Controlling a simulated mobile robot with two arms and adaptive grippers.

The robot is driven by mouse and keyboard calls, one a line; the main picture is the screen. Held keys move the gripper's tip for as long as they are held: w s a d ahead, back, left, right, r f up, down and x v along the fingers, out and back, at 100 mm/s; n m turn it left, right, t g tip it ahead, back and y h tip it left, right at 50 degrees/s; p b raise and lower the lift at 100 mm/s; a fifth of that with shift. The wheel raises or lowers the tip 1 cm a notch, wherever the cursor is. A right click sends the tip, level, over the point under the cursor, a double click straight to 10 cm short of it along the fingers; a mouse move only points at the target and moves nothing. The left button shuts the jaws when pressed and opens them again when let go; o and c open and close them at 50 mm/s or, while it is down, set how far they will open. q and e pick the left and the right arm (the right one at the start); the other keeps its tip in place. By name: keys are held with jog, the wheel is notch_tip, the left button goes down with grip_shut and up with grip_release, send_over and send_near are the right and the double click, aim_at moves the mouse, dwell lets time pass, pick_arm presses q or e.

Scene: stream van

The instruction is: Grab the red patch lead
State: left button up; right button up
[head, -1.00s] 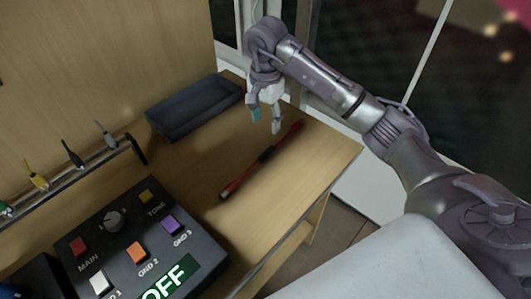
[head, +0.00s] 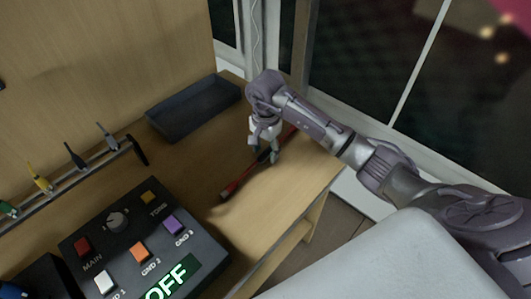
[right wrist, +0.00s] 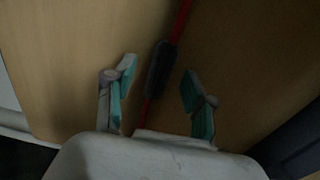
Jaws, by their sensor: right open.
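The red patch lead (head: 236,183) lies on the wooden desk, a thin red rod with a dark middle sleeve. Its far part is partly hidden by my right gripper (head: 265,157) in the head view. In the right wrist view the lead's dark sleeve (right wrist: 161,68) runs between the two teal-padded fingers of the right gripper (right wrist: 157,92). The fingers are spread apart, with a gap on each side of the lead. My left gripper is not in view.
A dark empty tray (head: 194,108) stands near the back edge of the desk. A control box (head: 140,240) with coloured buttons and an OFF display is at front left. A rack (head: 84,172) holds several coloured leads at left. The desk's right edge is close to the lead.

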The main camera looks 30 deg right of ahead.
grip_shut()
jog(key=shift+r, duration=0.1)
